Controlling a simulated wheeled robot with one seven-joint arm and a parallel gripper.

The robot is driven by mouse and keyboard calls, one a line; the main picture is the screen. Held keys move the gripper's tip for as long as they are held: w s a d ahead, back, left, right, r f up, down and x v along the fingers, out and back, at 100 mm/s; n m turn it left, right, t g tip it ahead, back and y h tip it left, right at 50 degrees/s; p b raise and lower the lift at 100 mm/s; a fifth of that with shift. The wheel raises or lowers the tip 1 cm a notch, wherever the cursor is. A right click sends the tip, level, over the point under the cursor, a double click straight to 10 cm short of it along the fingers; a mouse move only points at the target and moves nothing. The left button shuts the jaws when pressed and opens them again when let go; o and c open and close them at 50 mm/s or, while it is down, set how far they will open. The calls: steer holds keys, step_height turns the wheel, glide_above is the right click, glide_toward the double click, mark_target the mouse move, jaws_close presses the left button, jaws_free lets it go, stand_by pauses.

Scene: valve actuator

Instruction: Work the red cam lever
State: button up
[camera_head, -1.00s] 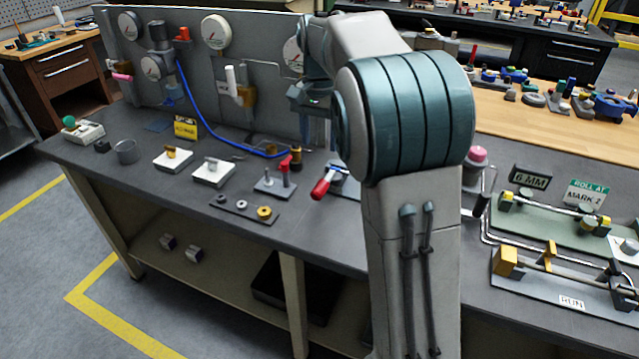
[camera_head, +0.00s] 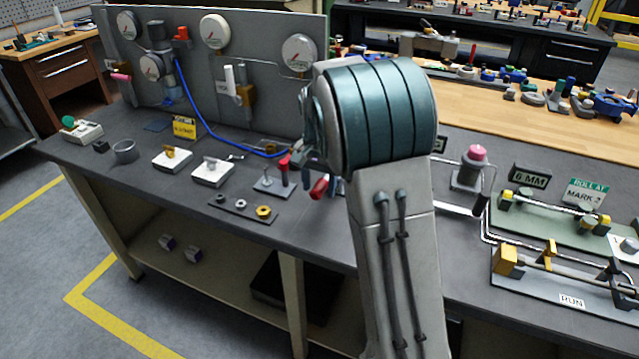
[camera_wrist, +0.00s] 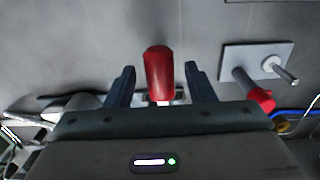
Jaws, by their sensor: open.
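The red cam lever (camera_wrist: 158,73) shows in the wrist view between the two open fingers of my gripper (camera_wrist: 159,87). Its rounded red handle reaches out past the fingertips, with a gap on each side. Its base is mostly hidden by the gripper body. In the head view the red handle (camera_head: 319,187) sticks out at the left edge of my arm, which hides the rest of the lever.
In the head view a plate with a red-topped post (camera_head: 283,166) stands just left of the lever. A dark plate with rings (camera_head: 243,207) lies nearer the bench edge. A gauge panel (camera_head: 270,90) stands behind. Bench fixtures (camera_head: 560,270) fill the right.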

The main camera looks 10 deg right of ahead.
jaws_close()
steer(key=shift+s+d+n, duration=0.15)
steer(key=shift+d+n, duration=0.05)
steer(key=shift+n, duration=0.1)
jaws_free()
step_height(320, 180, up, 14)
stand_by(0.6)
steer(key=shift+f, duration=0.1)
